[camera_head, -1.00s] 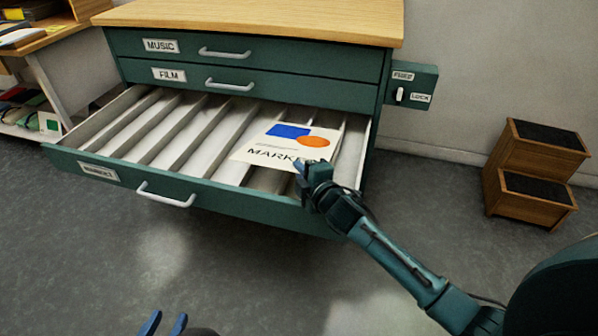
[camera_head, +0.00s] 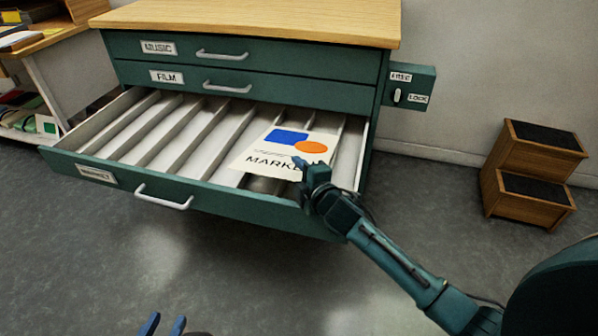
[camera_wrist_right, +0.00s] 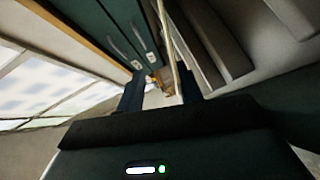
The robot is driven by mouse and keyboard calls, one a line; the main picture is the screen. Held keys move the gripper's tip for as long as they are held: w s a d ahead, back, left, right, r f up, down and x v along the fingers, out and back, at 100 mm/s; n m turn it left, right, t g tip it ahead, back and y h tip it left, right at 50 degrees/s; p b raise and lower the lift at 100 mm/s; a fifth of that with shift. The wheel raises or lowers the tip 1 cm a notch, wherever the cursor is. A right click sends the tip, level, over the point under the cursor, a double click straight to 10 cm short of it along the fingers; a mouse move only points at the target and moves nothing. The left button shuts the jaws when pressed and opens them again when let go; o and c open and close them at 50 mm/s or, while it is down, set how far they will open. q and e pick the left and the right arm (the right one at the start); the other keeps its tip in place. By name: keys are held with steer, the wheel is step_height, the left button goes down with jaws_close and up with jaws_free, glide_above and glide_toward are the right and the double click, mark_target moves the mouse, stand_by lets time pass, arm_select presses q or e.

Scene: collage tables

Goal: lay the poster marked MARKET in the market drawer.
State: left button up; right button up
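The market drawer (camera_head: 165,205) is pulled open at the bottom of the green cabinet, its label on the left of its front. The MARKET poster (camera_head: 240,162), cream with a blue block and an orange oval, lies across the right part of the drawer, inside its outline. Whether it rests fully on the drawer floor I cannot tell. My right gripper (camera_head: 308,168) is at the poster's near right corner, covering the end of the word. Its fingers (camera_wrist_right: 160,95) stand apart in the right wrist view. My left gripper (camera_head: 164,324) is open and empty at the bottom edge.
The FILM drawer (camera_head: 255,92) and MUSIC drawer (camera_head: 280,60) above are shut. A lock box (camera_head: 412,86) sits on the cabinet's right side. A wooden step stool (camera_head: 530,180) stands at right, a shelf (camera_head: 55,75) at left. The floor in front is clear.

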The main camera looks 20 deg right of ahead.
steer(key=shift+o, duration=0.9)
arm_select(q)
step_height(320, 180, up, 4)
steer(key=p, duration=0.4)
arm_select(e)
steer(key=s+a+r, duration=0.2)
steer(key=s+a, duration=0.3)
steer(key=s, duration=0.2)
steer(key=shift+r, duration=0.3)
steer(key=shift+s, duration=0.1)
arm_select(q)
steer(key=n+p, duration=0.1)
steer(key=p, duration=0.1)
steer(key=r+p, duration=0.1)
steer(key=p, duration=0.1)
steer(key=a+r+n+p, duration=0.1)
steer(key=p, duration=0.1)
steer(key=shift+s+n+y, duration=0.25)
steer(key=shift+n+y, duration=0.05)
arm_select(e)
step_height(320, 180, up, 6)
steer(key=s+a, duration=0.1)
steer(key=s, duration=0.1)
steer(key=shift+s+a+f, duration=0.15)
steer(key=shift+s+a, duration=0.05)
steer(key=shift+a, duration=0.05)
